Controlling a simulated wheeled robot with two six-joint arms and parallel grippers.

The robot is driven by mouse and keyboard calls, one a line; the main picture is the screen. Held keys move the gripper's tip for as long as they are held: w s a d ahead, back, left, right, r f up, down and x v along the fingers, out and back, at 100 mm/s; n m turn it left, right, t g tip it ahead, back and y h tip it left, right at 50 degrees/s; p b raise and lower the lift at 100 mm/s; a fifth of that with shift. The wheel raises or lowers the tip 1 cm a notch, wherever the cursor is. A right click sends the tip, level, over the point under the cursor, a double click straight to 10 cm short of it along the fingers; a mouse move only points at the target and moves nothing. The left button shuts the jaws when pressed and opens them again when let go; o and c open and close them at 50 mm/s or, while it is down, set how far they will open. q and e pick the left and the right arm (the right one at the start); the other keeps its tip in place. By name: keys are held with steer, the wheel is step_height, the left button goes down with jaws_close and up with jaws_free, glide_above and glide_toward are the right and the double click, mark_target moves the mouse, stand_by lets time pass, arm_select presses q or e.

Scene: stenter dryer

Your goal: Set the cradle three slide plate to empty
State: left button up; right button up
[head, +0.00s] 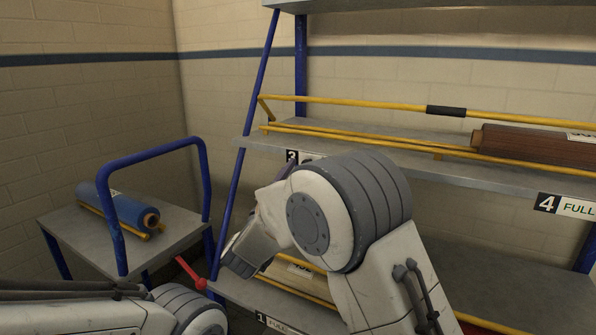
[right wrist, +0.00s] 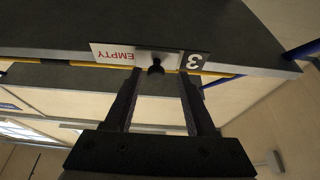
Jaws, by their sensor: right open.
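The cradle three slide plate (right wrist: 120,54) is on the shelf's front edge. In the head view the "3" label (head: 292,157) shows, but my right arm hides most of the plate and the gripper. My left gripper is out of view.
A plate marked 4 FULL (head: 567,205) is right of my arm, below a brown roll (head: 535,145). A plate marked 1 (head: 275,324) is on the lower shelf. A cart (head: 90,245) with a blue roll (head: 118,208) stands left. Blue posts and yellow bars border the shelves.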

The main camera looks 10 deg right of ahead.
steer(key=v, duration=1)
steer(key=shift+s, duration=0.2)
steer(key=shift+a+f, duration=0.15)
